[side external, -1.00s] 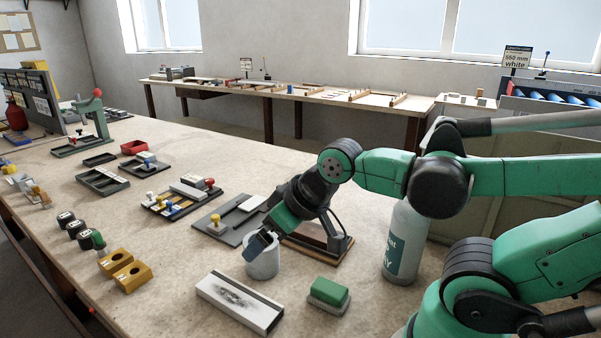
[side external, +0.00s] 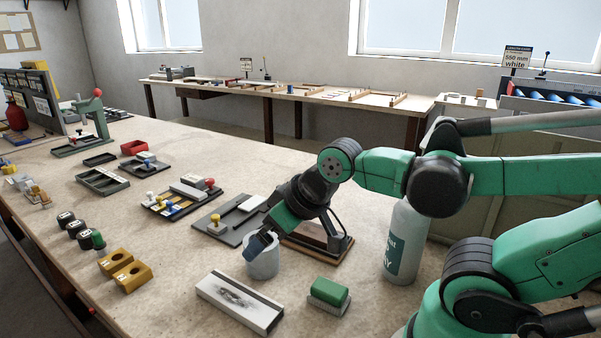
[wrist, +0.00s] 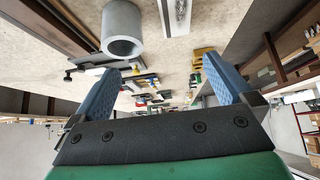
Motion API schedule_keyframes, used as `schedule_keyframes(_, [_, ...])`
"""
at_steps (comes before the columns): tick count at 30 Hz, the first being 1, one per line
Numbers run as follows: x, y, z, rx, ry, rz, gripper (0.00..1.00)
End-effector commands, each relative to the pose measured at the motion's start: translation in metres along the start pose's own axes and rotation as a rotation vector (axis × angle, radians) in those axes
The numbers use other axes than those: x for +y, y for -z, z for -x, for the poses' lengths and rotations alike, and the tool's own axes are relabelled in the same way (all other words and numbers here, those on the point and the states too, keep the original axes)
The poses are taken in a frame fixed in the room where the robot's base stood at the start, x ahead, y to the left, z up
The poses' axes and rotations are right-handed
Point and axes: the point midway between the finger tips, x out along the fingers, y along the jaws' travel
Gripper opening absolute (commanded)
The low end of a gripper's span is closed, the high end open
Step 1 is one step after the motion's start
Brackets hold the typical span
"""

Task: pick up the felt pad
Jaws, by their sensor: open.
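A green block on a grey base, which looks like the felt pad (side external: 329,293), lies on the bench at the front, right of a white block with a dark smudge (side external: 237,301). My gripper (side external: 262,243) is up and left of the pad, in front of or over a grey cylinder (side external: 264,264); I cannot tell whether they touch in the side view. In the wrist view my gripper (wrist: 162,68) has its blue fingers wide apart with nothing between them. The cylinder (wrist: 122,30) shows there beyond the left finger. I cannot make out the pad in the wrist view.
A white bottle (side external: 402,242) stands right of my gripper. A wooden-based stand (side external: 318,246) is close behind it. Yellow blocks (side external: 125,271), stamps and trays (side external: 181,196) lie to the left. Bare bench (side external: 170,302) shows left of the white block.

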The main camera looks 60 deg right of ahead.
Motion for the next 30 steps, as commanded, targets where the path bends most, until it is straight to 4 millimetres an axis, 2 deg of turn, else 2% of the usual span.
schedule_keyframes(11, [0.0,0.0,0.0,0.0,0.0,0.0,1.0])
schedule_keyframes(12, [0.0,0.0,0.0,0.0,0.0,0.0,0.97])
schedule_keyframes(13, [0.0,0.0,0.0,0.0,0.0,0.0,0.89])
schedule_keyframes(14, [0.0,0.0,0.0,0.0,0.0,0.0,0.84])
schedule_keyframes(23, [0.002,-0.002,-0.001,-0.014,-0.005,0.0,0.84])
schedule_keyframes(26, [0.015,-0.014,-0.008,-0.107,-0.028,0.003,0.84])
schedule_keyframes(30, [0.04,-0.048,-0.016,-0.342,-0.049,0.005,0.84])
